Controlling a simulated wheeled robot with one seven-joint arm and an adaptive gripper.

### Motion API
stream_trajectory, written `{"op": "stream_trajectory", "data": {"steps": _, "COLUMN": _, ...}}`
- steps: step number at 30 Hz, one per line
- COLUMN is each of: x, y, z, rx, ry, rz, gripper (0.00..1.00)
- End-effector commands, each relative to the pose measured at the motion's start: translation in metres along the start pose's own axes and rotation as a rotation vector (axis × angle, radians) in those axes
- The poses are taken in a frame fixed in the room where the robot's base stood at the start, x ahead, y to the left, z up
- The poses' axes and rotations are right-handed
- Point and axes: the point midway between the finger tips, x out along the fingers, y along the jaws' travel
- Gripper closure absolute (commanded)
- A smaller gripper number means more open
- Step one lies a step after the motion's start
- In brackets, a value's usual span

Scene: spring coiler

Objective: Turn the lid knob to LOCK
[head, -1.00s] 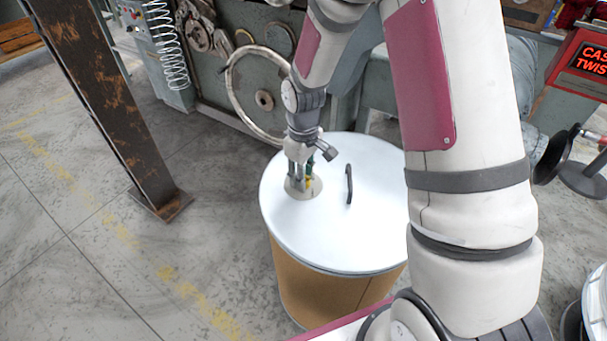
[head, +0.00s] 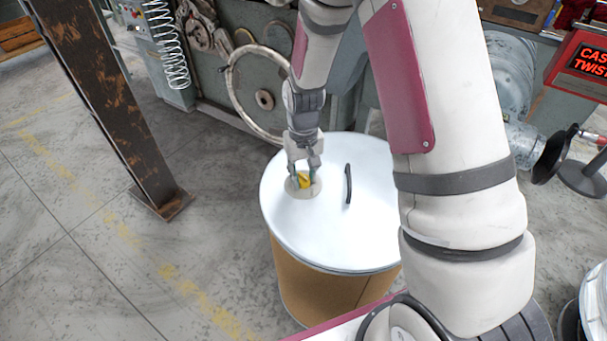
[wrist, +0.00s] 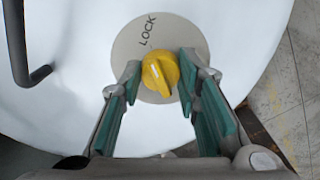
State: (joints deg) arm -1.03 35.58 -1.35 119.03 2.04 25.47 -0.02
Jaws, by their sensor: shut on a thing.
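A yellow knob (wrist: 160,74) sits on a pale round plate on the drum's white lid (head: 330,230). The word LOCK is printed on the plate just beyond the knob in the wrist view. The knob's raised ridge runs roughly towards that word, with a slight slant; I cannot tell whether it lines up exactly. My gripper (wrist: 158,92) reaches down over the plate with its green-padded fingers on either side of the knob, shut on it. In the head view the knob (head: 304,181) shows between the fingers of my gripper (head: 303,183).
A dark curved handle (head: 348,184) stands up from the lid to the right of the knob. A rusty steel post (head: 115,110) rises at the left. Behind the drum is a machine with a large handwheel (head: 232,95). The floor at left front is clear.

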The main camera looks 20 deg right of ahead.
Motion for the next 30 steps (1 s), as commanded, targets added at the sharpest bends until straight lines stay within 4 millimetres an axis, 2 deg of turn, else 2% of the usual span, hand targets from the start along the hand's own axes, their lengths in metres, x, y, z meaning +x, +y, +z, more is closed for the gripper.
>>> {"op": "stream_trajectory", "data": {"steps": 12, "x": 0.001, "y": -0.001, "z": 0.001, "rx": 0.009, "ry": -0.004, "rz": -0.001, "gripper": 0.98}}
{"op": "stream_trajectory", "data": {"steps": 13, "x": 0.001, "y": -0.001, "z": 0.001, "rx": 0.008, "ry": -0.004, "rz": -0.001, "gripper": 0.68}}
{"op": "stream_trajectory", "data": {"steps": 15, "x": 0.001, "y": -0.001, "z": 0.001, "rx": 0.008, "ry": -0.004, "rz": -0.001, "gripper": 0.52}}
{"op": "stream_trajectory", "data": {"steps": 16, "x": 0.001, "y": -0.001, "z": 0.001, "rx": 0.008, "ry": -0.003, "rz": -0.001, "gripper": 0.49}}
{"op": "stream_trajectory", "data": {"steps": 26, "x": -0.002, "y": 0.000, "z": 0.000, "rx": 0.007, "ry": 0.000, "rz": -0.001, "gripper": 0.49}}
{"op": "stream_trajectory", "data": {"steps": 30, "x": -0.015, "y": 0.000, "z": -0.001, "rx": 0.007, "ry": 0.003, "rz": -0.001, "gripper": 0.49}}
